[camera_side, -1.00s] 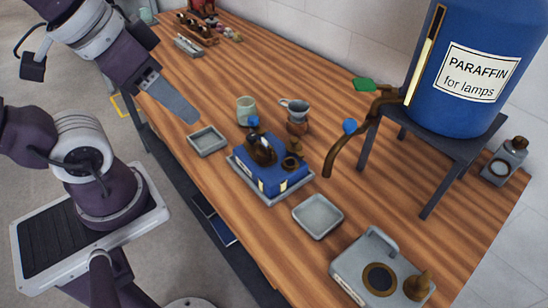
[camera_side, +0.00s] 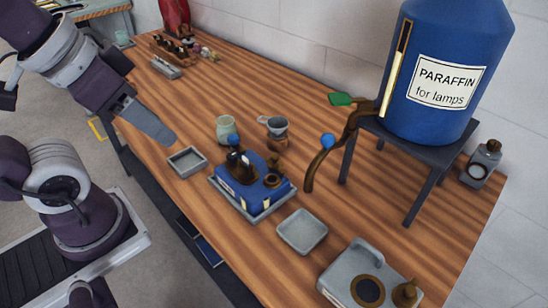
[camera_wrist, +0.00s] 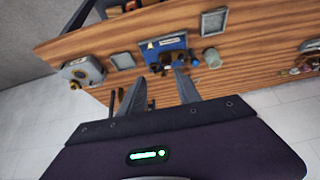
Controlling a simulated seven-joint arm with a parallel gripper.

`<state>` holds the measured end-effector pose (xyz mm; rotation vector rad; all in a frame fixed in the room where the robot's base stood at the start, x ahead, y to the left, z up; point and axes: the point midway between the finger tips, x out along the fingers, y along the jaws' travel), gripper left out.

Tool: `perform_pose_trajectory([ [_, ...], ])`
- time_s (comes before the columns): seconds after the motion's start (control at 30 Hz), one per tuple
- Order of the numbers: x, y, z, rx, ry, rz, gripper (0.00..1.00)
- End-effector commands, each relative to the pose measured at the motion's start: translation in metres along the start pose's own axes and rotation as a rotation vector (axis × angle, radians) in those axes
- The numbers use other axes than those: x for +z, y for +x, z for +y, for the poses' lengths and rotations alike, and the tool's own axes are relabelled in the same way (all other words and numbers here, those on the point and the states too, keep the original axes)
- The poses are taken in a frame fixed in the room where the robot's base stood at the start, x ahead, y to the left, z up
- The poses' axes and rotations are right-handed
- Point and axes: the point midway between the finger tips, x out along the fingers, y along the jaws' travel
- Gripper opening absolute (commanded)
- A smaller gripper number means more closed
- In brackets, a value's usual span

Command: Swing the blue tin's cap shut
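The blue tin (camera_side: 232,190) sits in a shallow grey tray (camera_side: 262,216) on the wooden table. On its top are a brown handle-like part (camera_side: 243,170) and a dark round fitting (camera_side: 272,180). A small blue knob (camera_side: 232,141) shows above the tin. I cannot tell which part is the cap or how far open it stands. The tin also shows in the wrist view (camera_wrist: 172,43), beyond my fingers. My gripper (camera_wrist: 160,90) is open and empty, its two fingers apart. In the side view my gripper (camera_side: 150,122) is left of the tin, apart from it.
Two small grey trays (camera_side: 187,162) (camera_side: 302,231) flank the tin. A pale green mug (camera_side: 226,130) and a grey cup (camera_side: 277,126) stand behind it. A bent brown pipe (camera_side: 318,165) with a blue knob hangs nearby from the paraffin drum (camera_side: 440,110).

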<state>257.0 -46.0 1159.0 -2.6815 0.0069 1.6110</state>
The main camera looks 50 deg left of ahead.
Motion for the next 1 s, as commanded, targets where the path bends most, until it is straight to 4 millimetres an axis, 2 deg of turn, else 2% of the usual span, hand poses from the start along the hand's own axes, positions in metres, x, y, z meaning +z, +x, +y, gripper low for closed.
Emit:
perform_pose_trajectory([
  [0.07,-0.010,0.004,-0.002,-0.018,0.103,-0.034,0.40],
  [0.17,-0.041,0.023,-0.007,-0.059,0.450,-0.137,0.40],
  [0.27,-0.081,0.062,-0.005,-0.069,0.923,-0.266,0.40],
  [0.33,-0.104,0.098,0.002,-0.049,1.247,-0.349,0.40],
  [0.4,-0.120,0.135,0.013,-0.011,1.536,-0.418,0.40],
  [0.5,-0.131,0.181,0.026,0.047,1.849,-0.485,0.40],
  [0.6,-0.134,0.209,0.036,0.090,2.033,-0.519,0.40],
  [0.67,-0.134,0.218,0.038,0.102,2.085,-0.528,0.40],
  [1.0,-0.117,0.272,0.019,0.109,2.102,-0.534,0.40],
])
